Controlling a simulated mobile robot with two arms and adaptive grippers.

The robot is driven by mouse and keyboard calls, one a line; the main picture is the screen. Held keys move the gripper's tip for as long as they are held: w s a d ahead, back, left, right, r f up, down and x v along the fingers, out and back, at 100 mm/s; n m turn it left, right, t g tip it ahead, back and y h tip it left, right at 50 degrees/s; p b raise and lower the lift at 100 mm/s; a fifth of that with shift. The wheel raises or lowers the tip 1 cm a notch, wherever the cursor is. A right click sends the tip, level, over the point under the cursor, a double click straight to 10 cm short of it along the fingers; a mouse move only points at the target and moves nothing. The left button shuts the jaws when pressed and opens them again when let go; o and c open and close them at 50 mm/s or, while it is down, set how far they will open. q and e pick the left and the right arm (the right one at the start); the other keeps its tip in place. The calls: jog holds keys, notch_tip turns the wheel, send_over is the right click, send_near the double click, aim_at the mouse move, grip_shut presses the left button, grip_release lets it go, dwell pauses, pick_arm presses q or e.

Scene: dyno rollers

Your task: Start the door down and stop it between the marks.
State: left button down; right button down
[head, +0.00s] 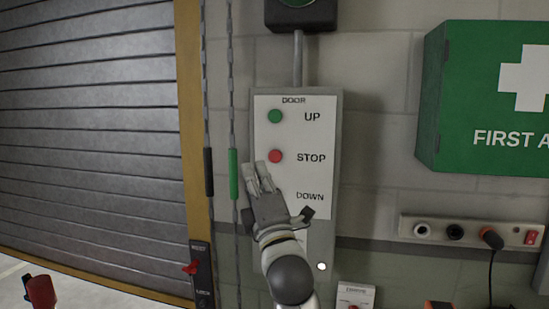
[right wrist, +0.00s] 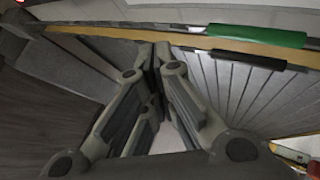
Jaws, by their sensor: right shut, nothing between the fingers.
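The door control box (head: 325,200) is on the wall in the head view. Its white panel has a green UP button (head: 275,116), a red STOP button (head: 275,156) and the word DOWN. My right gripper (head: 256,166) is shut and empty in front of the panel's lower left, its fingertips just left of and below STOP. It hides the place left of DOWN, and I cannot tell whether it touches the panel. The grey slatted door (head: 90,120) fills the left side and also shows in the right wrist view (right wrist: 235,85). I see no marks on it.
A yellow door frame (head: 190,110) and chains with a black sleeve (head: 208,172) and a green sleeve (head: 233,174) hang left of the box. A first aid box (head: 470,60) and a socket strip (head: 470,231) are right.

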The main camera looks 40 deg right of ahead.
aim_at(275, 156)
jog(key=shift+w+d, duration=1.4)
jog(key=shift+d, duration=0.25)
jog(key=shift+w+d, duration=1.35)
jog(key=shift+d, duration=0.25)
jog(key=shift+w+d, duration=0.25)
jog(key=shift+d, duration=0.1)
jog(key=shift+w+d, duration=0.25)
jog(key=shift+a, duration=0.1)
jog(key=shift+s+a+f, duration=0.1)
jog(key=shift+s+a, duration=0.4)
